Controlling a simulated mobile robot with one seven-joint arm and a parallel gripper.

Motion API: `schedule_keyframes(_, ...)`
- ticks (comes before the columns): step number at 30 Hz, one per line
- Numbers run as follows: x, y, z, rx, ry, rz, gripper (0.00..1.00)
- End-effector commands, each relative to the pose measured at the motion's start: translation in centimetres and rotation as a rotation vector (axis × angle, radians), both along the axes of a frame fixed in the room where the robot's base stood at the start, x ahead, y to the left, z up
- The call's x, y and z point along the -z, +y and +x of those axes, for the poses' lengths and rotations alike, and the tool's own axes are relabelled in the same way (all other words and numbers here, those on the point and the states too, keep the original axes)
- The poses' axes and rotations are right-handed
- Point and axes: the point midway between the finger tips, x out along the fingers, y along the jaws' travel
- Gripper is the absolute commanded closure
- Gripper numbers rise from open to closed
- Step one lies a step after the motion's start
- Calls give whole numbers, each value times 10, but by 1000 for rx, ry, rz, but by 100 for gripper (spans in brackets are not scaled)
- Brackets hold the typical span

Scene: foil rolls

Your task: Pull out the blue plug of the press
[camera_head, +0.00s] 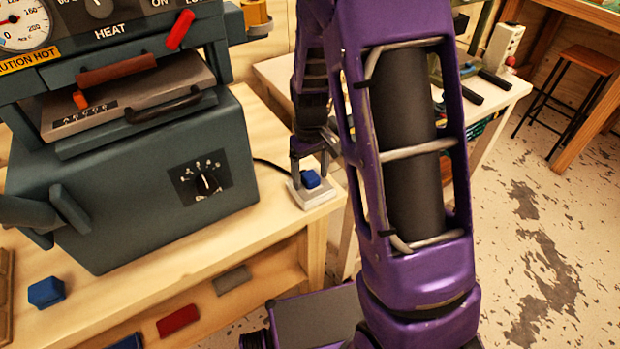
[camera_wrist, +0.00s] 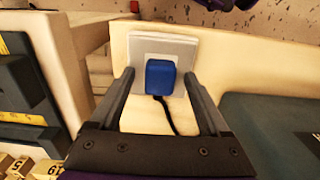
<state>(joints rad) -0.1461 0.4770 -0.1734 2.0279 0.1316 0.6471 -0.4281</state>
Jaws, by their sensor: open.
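The blue plug (camera_head: 310,179) sits in a white socket plate (camera_head: 318,195) at the right end of the workbench. A black cable runs from the press (camera_head: 150,185) to the plug. In the wrist view the blue plug (camera_wrist: 160,77) is in the socket plate (camera_wrist: 181,47), with its dark cable trailing toward me. My gripper (camera_head: 309,166) is over the plug, pointing down. In the wrist view my gripper (camera_wrist: 160,80) is open, one finger on each side of the plug, with gaps between them and the plug.
A blue block (camera_head: 46,292) lies at the bench's front left. Red and grey pieces lie on the lower shelf. My purple arm hides part of the bench behind. A stool (camera_head: 580,85) stands at the back right, with open floor in front.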

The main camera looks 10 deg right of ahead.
Motion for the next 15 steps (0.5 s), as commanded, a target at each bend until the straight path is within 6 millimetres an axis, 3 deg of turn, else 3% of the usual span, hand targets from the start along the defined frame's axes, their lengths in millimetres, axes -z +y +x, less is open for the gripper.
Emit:
schedule_keyframes(10, 0, 0, 0, -1, 0, 0, 22)
schedule_keyframes(15, 0, 0, 0, 0, 0, 0, 52)
